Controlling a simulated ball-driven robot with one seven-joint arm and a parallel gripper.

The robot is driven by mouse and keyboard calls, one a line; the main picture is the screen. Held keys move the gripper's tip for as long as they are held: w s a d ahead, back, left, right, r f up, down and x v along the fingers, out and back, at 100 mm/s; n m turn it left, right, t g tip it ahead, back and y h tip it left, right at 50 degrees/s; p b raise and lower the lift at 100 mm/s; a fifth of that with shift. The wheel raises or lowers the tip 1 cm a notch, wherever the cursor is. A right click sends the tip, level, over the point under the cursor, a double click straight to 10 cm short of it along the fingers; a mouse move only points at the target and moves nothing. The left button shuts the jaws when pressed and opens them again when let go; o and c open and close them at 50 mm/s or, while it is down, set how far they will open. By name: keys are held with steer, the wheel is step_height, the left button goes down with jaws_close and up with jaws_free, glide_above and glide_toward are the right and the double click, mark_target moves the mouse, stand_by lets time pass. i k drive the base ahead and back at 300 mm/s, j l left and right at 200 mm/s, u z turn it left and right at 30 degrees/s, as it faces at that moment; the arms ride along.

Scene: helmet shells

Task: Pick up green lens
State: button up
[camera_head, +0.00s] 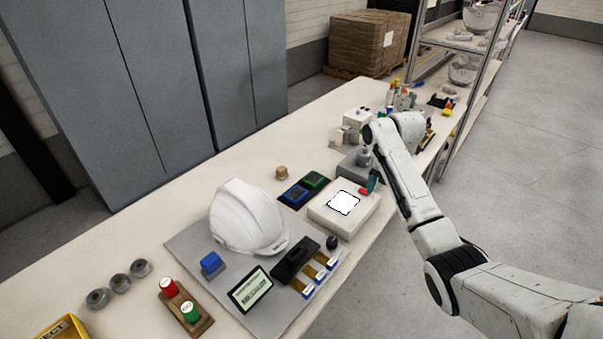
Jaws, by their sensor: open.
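The green lens (315,180) appears as a flat green square in a dark frame. It lies on the table in the middle of the head view, beside and behind a matching blue lens (295,192). The green lens looks unobstructed from above. My arm (420,205) rises from the lower right and bends over the table's right side, to the right of the lens. Nothing is seen touching the green lens.
A white box with a bright square panel (343,202) stands right of the lenses. A white helmet shell (246,217) rests on a grey mat (190,238) to the left. A small brown-topped knob (281,172) stands behind. The table's back left is clear.

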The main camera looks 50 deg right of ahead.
mark_target(314, 179)
steer(key=i, duration=0.95)
